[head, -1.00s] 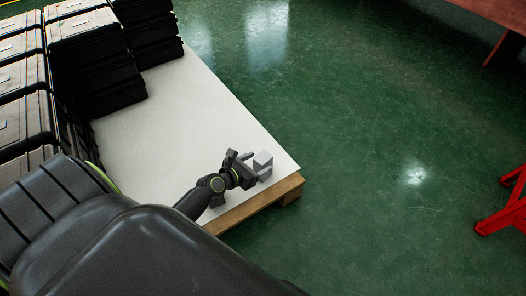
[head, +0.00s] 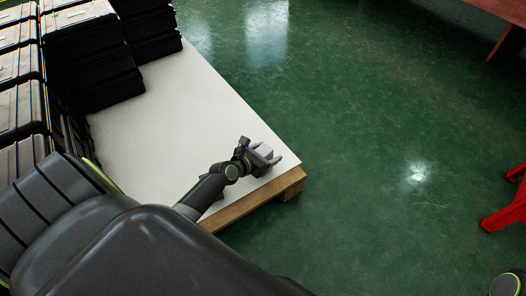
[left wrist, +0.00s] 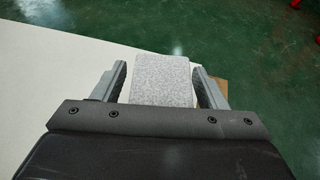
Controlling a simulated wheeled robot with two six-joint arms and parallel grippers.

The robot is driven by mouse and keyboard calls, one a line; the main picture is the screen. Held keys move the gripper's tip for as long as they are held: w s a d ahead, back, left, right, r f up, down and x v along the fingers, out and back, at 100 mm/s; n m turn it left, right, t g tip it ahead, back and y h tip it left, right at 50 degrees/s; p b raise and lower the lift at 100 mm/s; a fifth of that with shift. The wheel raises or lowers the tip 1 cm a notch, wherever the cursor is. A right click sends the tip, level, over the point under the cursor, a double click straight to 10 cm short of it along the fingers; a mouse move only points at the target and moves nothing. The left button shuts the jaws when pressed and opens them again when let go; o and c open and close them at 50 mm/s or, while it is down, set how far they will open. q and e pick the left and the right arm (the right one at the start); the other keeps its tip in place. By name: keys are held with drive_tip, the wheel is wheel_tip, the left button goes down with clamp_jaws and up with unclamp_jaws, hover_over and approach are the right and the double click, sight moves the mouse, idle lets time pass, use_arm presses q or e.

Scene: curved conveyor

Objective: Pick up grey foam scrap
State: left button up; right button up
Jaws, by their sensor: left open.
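The grey foam scrap (head: 267,149) is a small light-grey block near the right corner of the white-topped pallet. In the left wrist view the foam scrap (left wrist: 162,80) shows a speckled grey face between the two fingers. My left gripper (head: 270,158) is open around it, with a finger on each side. In the left wrist view the left gripper (left wrist: 161,86) shows a narrow gap beside the block on each side. My right gripper is not seen; only a dark rounded piece shows at the bottom right corner of the head view.
The white board (head: 170,115) lies on a wooden pallet (head: 255,198) with clear room in its middle. Stacks of black cases (head: 95,60) stand at the back left. Green floor (head: 390,120) surrounds it. A red stand (head: 508,208) is at the far right.

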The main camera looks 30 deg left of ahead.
use_arm(q)
drive_tip(key=c, duration=1)
drive_tip(key=shift+r, duration=0.2)
drive_tip(key=shift+c, duration=0.2)
